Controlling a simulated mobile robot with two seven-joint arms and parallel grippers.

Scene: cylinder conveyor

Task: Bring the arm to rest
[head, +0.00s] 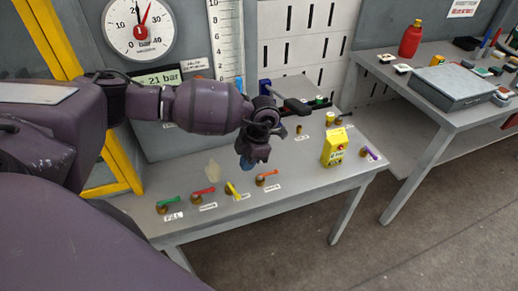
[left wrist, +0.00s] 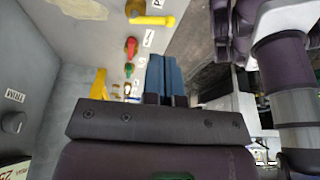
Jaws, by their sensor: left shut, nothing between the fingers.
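My left arm reaches in from the left in the head view. Its gripper (head: 247,163) hangs fingers-down above the grey table (head: 305,185), behind the row of valves. Its blue fingers (left wrist: 166,78) are shut with nothing between them in the left wrist view. The valves have coloured handles: green (head: 171,201), red (head: 203,191), yellow (head: 232,190) and orange (head: 267,173). The gripper is apart from these handles in the head view. My right gripper does not show.
A yellow box (head: 334,147) and a purple-handled valve (head: 370,153) are at the table's right. A round gauge (head: 139,28) is on the back panel. A yellow frame (head: 52,40) stands at left. A second table (head: 415,110) with a grey case (head: 452,88) stands right.

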